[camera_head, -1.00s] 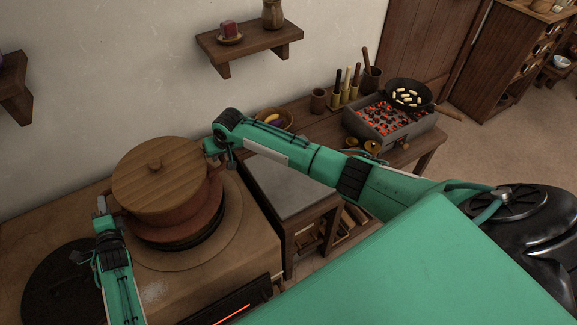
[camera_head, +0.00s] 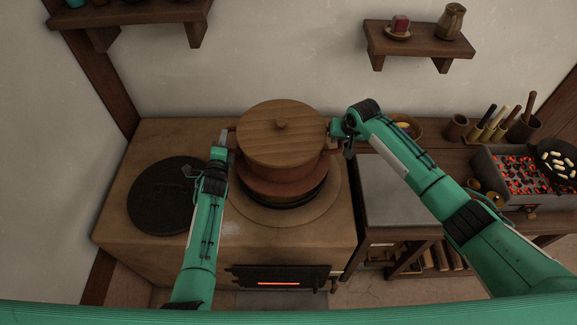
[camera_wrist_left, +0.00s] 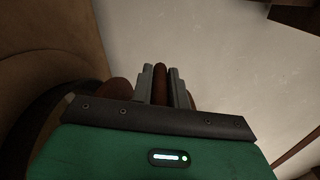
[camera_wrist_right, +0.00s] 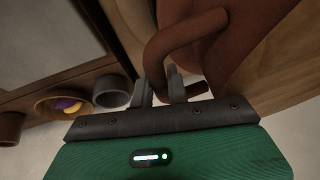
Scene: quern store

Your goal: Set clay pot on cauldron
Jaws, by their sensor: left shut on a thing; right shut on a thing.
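The reddish-brown clay pot (camera_head: 310,171) has a round wooden lid (camera_head: 262,150) with a knob. It is upright over the dark cauldron (camera_head: 290,202) on the stove; I cannot tell whether they touch. My left gripper (camera_head: 225,140) is shut on a pot handle at the pot's left side; the handle shows between its fingers in the left wrist view (camera_wrist_left: 160,84). My right gripper (camera_head: 336,131) is shut on the opposite handle, whose curved bar shows in the right wrist view (camera_wrist_right: 172,42). The pot and lid hide most of the cauldron.
A round dark lid (camera_head: 160,205) lies on the stove top (camera_head: 130,150) at left. A fire glows in the stove's front opening (camera_head: 280,283). A grey-topped table (camera_head: 388,195) stands at right, with a fruit bowl (camera_head: 415,130) and a coal brazier (camera_head: 497,160) beyond. Shelves hang above.

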